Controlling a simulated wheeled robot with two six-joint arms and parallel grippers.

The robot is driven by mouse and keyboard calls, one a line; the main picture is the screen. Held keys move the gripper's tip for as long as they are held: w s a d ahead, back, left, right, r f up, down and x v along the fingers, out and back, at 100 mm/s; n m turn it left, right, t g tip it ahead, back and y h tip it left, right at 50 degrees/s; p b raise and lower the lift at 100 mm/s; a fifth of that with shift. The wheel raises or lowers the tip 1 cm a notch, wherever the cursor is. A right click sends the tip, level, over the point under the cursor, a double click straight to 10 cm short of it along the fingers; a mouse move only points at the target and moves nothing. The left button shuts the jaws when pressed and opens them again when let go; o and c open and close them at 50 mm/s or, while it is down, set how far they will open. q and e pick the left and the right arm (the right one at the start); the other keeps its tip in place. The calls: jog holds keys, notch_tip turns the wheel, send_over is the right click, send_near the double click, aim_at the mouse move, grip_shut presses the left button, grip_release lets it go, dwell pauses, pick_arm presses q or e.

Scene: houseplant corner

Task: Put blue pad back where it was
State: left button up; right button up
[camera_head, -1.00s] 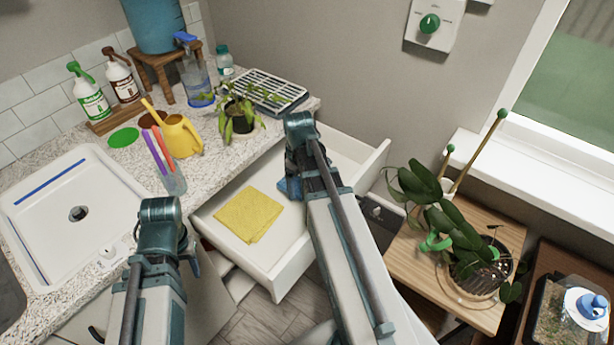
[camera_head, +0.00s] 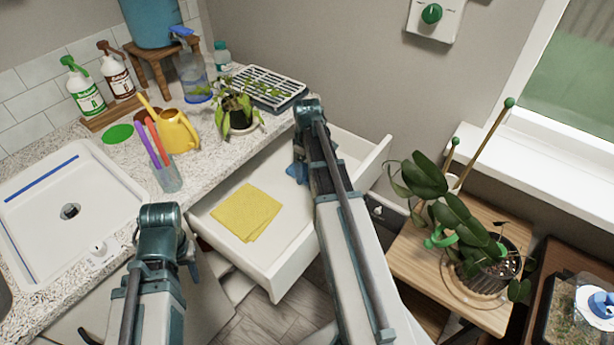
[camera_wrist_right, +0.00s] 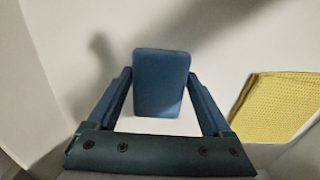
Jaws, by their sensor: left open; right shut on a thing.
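The blue pad (camera_wrist_right: 160,82) stands between the two fingers of my right gripper (camera_wrist_right: 163,92) in the right wrist view. The gripper is shut on it, over the white inside of the open drawer (camera_head: 290,255). In the head view a bit of the blue pad (camera_head: 293,172) shows beside my right gripper (camera_head: 300,170); the arm hides most of it. I cannot tell whether the pad touches the drawer floor. My left gripper (camera_head: 190,268) is open and empty, low in front of the counter, left of the drawer.
A folded yellow cloth (camera_head: 246,212) lies in the drawer, left of my right arm. The counter holds a sink (camera_head: 110,195), a watering can (camera_head: 178,133), a potted plant (camera_head: 237,112) and a tray (camera_head: 268,88). A wooden stand (camera_head: 415,258) with a plant is at right.

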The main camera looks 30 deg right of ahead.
aim_at(307, 172)
pick_arm(q)
jog(key=shift+f, duration=0.3)
pick_arm(e)
jog(key=shift+f, duration=0.3)
jog(key=shift+f, duration=0.2)
jog(key=o, duration=1)
pick_arm(q)
jog(key=shift+f, duration=0.1)
pick_arm(e)
jog(key=shift+r, duration=0.1)
pick_arm(q)
notch_tip(307, 172, up, 12)
jog(key=p, duration=1.2)
pick_arm(e)
notch_tip(307, 172, up, 12)
jog(key=shift+r, duration=0.15)
